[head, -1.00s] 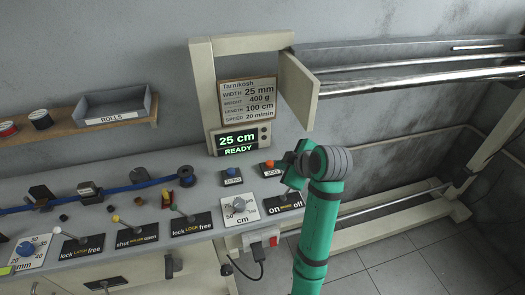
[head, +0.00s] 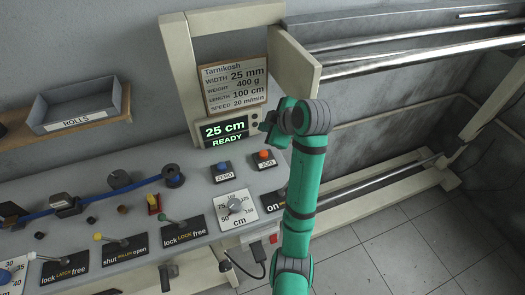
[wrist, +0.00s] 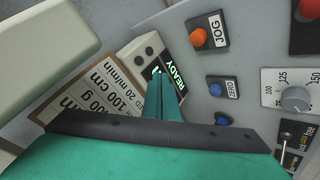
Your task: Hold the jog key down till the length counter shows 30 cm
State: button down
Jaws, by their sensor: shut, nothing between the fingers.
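The jog key (head: 263,155) is an orange button on a dark base labelled JOG, on the grey bench top. It also shows in the wrist view (wrist: 198,38), uncovered. My gripper (head: 268,120) is shut and empty, beyond the jog key in the head picture and right of the counter. In the wrist view its closed fingers (wrist: 165,98) overlap the counter and appear apart from the key.
The blue ZERO key (head: 222,167) sits just left of the jog key. The cm dial (head: 236,206) and an on/off lever plate (head: 272,208) are nearer the front. A cream post frame with a sign (head: 235,83) stands behind. A red knob (wrist: 308,10) shows in the wrist view.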

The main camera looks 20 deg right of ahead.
jog(key=shift+s, duration=0.1)
send_over(265, 155)
notch_tip(265, 155, down, 6)
jog(key=shift+s+d+f, duration=0.1)
jog(key=shift+s+f, duration=0.05)
jog(key=shift+f, duration=1.25)
jog(key=shift+a, duration=0.2)
jog(key=shift+d, duration=0.3)
jog(key=shift+a, duration=0.15)
dwell(0.6)
